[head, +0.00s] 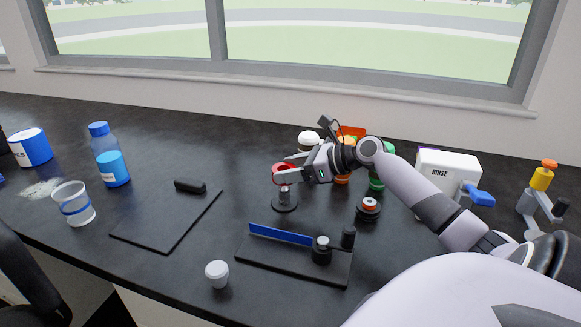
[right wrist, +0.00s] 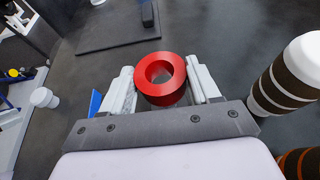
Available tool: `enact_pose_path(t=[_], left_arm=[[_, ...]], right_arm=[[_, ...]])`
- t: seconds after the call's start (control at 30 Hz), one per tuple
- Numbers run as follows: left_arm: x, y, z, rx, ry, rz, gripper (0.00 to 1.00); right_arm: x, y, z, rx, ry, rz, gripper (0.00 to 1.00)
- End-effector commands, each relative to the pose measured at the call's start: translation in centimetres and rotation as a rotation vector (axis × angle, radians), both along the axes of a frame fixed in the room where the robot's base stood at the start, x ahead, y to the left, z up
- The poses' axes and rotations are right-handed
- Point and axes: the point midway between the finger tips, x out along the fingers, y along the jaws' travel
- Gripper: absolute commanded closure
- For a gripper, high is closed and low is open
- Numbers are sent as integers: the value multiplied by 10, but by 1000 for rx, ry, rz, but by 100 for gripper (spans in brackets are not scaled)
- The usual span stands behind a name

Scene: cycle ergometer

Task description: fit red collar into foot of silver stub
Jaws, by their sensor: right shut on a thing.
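The red collar (head: 284,173) is a thick ring. My right gripper (head: 290,171) is shut on it. In the right wrist view the collar (right wrist: 161,78) sits between the two pale fingertips (right wrist: 161,88), its hole facing the camera. In the head view the silver stub (head: 284,194) stands upright on a round dark foot (head: 285,206), directly below the collar. The collar is at or just above the stub's top; I cannot tell whether they touch. The stub is not clearly seen in the right wrist view. My left gripper is not in view.
A black fixture plate (head: 270,262) with a blue bar (head: 280,234) lies in front. A white-capped jar (head: 217,273) stands near the counter edge. A dark disc with an orange top (head: 368,206) and a white RINSE box (head: 447,170) stand right. Dark mat (head: 160,228) lies left.

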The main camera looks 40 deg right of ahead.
Motion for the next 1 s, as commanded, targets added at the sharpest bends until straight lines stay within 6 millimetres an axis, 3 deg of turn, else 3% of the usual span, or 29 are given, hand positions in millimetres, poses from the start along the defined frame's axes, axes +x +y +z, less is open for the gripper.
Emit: enact_pose_path(t=[1.0], left_arm=[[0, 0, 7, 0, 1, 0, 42]], right_arm=[[0, 0, 1, 1, 0, 0, 72]])
